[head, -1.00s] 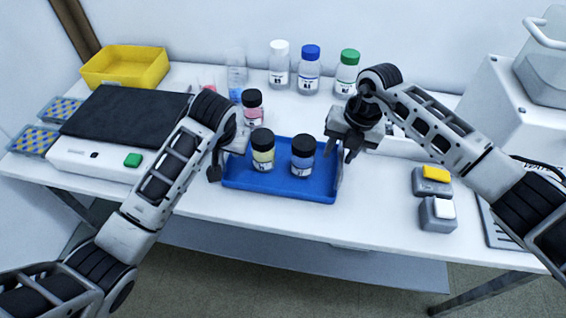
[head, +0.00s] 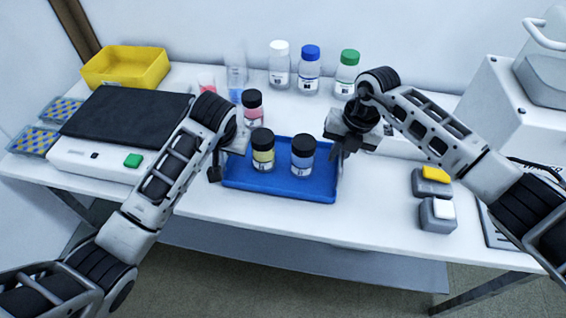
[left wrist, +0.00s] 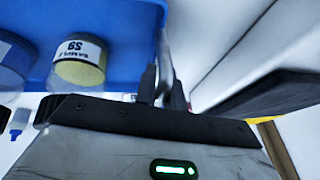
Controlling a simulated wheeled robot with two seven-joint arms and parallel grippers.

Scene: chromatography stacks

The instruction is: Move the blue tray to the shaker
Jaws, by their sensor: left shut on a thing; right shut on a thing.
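The blue tray (head: 285,187) lies on the white bench and carries a black-capped yellow jar (head: 263,156) and a black-capped violet jar (head: 302,160), both upright. My left gripper (head: 218,170) is shut on the tray's left edge. In the left wrist view, the left fingers (left wrist: 162,85) close on the rim of the tray (left wrist: 125,25), with the yellow jar (left wrist: 82,62) beyond. My right gripper (head: 338,158) is shut on the tray's right edge. The shaker (head: 110,160), white with a black top mat and a green button, stands to the left, partly behind my left arm.
A pink jar (head: 252,108) stands close behind the tray. White-, blue- and green-capped bottles (head: 309,72) stand at the back. A yellow bin (head: 125,68) and patterned racks (head: 38,140) are near the shaker. Two button boxes (head: 437,212) and a large white machine stand at right.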

